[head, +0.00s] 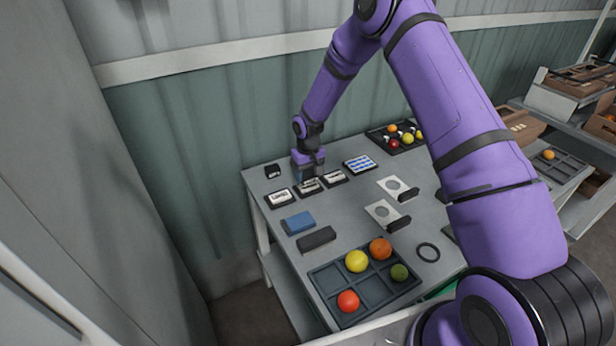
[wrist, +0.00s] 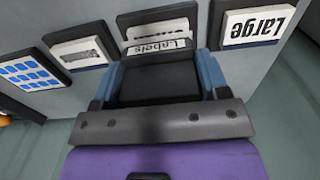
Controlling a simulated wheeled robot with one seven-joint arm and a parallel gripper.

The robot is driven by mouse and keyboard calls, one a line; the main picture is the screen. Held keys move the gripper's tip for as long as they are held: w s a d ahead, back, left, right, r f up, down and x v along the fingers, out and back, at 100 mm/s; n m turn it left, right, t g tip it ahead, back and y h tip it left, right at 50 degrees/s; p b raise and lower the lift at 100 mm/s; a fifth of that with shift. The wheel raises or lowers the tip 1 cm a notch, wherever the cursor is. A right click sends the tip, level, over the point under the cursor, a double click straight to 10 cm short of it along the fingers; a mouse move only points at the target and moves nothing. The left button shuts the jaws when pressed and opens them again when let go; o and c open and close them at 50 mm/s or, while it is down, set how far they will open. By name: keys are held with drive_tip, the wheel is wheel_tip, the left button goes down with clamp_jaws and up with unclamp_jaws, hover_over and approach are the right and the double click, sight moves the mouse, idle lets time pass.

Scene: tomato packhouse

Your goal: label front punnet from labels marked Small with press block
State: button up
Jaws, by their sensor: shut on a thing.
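My gripper (head: 308,172) is at the far left of the table, over the middle of a row of label holders. In the wrist view its two blue fingers (wrist: 160,88) are shut on a dark block (wrist: 158,78). The block is beside the middle holder (wrist: 158,35), which reads "Labels"; its other word is hidden or unreadable, and contact is unclear. One holder reads "Large" (wrist: 256,24). Another holder (wrist: 80,52) has unreadable print. No "Small" mark is legible. Two pale squares with grey round middles, possibly the punnets, lie mid-table: front (head: 382,212) and rear (head: 396,187).
A blue block (head: 298,222) and a dark block (head: 317,239) lie left. Another tomato tray (head: 381,143) is behind. A blue-patterned sheet (head: 360,164) ends the holder row.

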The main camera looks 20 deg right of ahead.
drive_tip(key=shift+r, duration=2.35)
